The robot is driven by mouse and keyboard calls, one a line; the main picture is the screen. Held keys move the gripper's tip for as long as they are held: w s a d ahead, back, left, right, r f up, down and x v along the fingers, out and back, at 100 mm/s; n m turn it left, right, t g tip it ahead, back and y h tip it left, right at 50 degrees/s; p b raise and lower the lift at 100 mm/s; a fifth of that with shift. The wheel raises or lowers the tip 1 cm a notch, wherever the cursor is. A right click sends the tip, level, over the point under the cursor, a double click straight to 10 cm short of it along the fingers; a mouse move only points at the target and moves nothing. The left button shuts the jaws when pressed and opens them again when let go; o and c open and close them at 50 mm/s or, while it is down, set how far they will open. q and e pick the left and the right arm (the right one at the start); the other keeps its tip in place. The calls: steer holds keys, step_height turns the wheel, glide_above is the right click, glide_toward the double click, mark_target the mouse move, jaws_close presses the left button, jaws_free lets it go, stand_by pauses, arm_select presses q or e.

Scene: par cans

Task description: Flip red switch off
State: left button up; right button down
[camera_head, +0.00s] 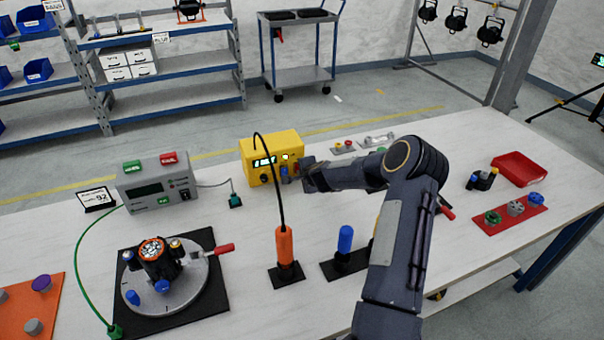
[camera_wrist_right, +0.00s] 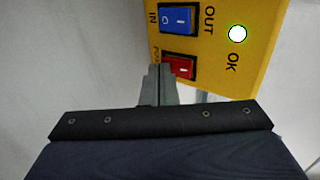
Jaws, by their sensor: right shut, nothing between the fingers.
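A yellow box (camera_head: 262,149) stands on the bench in the head view and fills the upper part of the right wrist view. In the wrist view it carries a red rocker switch (camera_wrist_right: 180,68) and, above it in the picture, a blue rocker switch (camera_wrist_right: 178,19). A round light marked OK (camera_wrist_right: 237,34) is lit whitish-green. My right gripper (camera_wrist_right: 160,72) is shut and empty, its fingertips at the left edge of the red switch, partly covering it. I cannot tell whether they touch. It also shows in the head view (camera_head: 305,177). My left gripper is not in view.
A grey meter box (camera_head: 160,183) stands left of the yellow box. An orange tool (camera_head: 284,248) with a looping black cable stands upright in front. A black base with a round turntable (camera_head: 190,285) is at the front left. A red tray (camera_head: 518,168) lies at the right.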

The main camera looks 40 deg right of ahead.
steer(key=f+b, duration=0.1)
steer(key=b, duration=0.3)
steer(key=shift+w+d+t, duration=0.1)
steer(key=shift+w+t, duration=0.05)
steer(key=shift+t, duration=0.15)
steer(key=shift+r+p, duration=0.5)
steer(key=shift+r, duration=0.05)
steer(key=shift+f, duration=0.1)
steer(key=shift+r, duration=0.25)
steer(key=shift+r+p, duration=0.55)
steer(key=shift+r, duration=0.2)
steer(key=shift+f, duration=0.15)
